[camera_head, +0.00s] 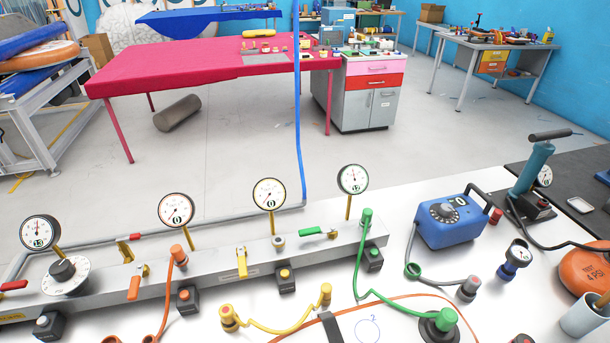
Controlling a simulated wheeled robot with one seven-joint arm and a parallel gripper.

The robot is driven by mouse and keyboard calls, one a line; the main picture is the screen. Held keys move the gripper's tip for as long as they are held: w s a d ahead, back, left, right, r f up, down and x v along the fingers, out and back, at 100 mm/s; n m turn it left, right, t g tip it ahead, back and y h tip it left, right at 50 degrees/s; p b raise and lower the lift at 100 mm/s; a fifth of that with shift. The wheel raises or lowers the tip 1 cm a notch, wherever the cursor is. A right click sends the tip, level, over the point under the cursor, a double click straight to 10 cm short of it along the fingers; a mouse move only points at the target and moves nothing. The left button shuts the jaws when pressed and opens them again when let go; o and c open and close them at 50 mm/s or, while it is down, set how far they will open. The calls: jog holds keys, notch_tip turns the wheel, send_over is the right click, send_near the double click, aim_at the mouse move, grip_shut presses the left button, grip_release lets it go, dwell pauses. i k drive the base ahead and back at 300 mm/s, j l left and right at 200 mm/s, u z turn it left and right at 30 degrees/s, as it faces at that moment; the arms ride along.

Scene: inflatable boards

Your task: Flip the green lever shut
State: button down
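The green lever (310,231) is a short handle on the right part of the long grey manifold bar (211,269). It lies roughly along the bar, pointing left from its small valve body (332,234). It sits between the gauge with the yellow rim (269,194) and the rightmost gauge (352,179). A green hose fitting (366,217) stands just to its right. Nothing touches the lever. My gripper is not in view.
Yellow (241,261), orange (134,287) and red (14,285) levers sit farther left along the bar. Green (359,279) and yellow (270,330) hoses lie in front. A blue pump box (451,222) stands right. A blue hose (298,120) rises behind.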

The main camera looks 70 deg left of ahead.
aim_at(315, 230)
jog(key=u, duration=1.45)
